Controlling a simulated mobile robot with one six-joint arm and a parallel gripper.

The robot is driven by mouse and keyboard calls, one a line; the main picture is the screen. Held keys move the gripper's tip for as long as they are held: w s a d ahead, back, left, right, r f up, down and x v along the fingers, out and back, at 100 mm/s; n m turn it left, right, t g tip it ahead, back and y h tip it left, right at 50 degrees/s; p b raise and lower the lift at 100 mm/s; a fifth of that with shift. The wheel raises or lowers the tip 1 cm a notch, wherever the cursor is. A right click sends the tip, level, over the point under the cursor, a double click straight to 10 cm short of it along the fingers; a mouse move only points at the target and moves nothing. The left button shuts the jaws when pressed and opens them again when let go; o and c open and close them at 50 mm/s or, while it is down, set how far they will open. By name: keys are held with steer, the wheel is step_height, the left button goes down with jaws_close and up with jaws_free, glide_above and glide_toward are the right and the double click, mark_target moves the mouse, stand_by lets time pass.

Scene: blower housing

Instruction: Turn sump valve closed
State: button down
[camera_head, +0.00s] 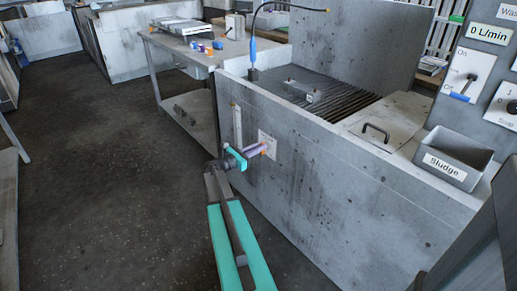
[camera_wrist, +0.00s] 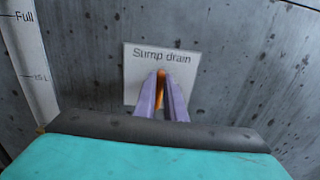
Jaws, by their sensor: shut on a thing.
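The sump valve has an orange handle (camera_wrist: 160,82) in front of a pale plate labelled "Sump drain" (camera_wrist: 136,78). The plate is fixed to the front wall of the grey concrete-like tank. My gripper (camera_wrist: 161,92) has purple fingers and is shut on the orange handle in the wrist view. In the head view my gripper (camera_head: 262,149) reaches the plate from the left, and a bit of orange shows at its fingertips. The fingers hide most of the handle, and I cannot tell its exact angle.
A level gauge (camera_wrist: 32,65) marked "Full" stands left of the plate. The tank (camera_head: 330,205) has a slatted grate and a lid with a black handle (camera_head: 376,131) on top. A "Sludge" bin (camera_head: 446,162) and switch panel are at right. Dark floor at left is open.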

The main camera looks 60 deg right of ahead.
steer(key=shift+f+m+b, duration=0.1)
steer(key=shift+m+b, duration=0.2)
steer(key=m+b, duration=0.3)
steer(key=s+m+b, duration=0.1)
steer(key=m+b, duration=0.3)
steer(key=f+m+b, duration=0.1)
steer(key=m+b, duration=0.2)
steer(key=shift+s+a+m, duration=0.15)
steer(key=shift+a+m, duration=0.1)
steer(key=shift+m, duration=0.05)
steer(key=m+b, duration=0.4)
steer(key=b, duration=0.1)
steer(key=shift+s+f+m+b, duration=0.1)
steer(key=shift+f+m+b, duration=0.2)
steer(key=shift+f+m, duration=0.1)
steer(key=shift+r+m+b, duration=0.1)
steer(key=shift+m+b, duration=0.65)
steer(key=shift+m, duration=0.05)
steer(key=c, duration=1.8)
jaws_free()
steer(key=shift+a, duration=0.1)
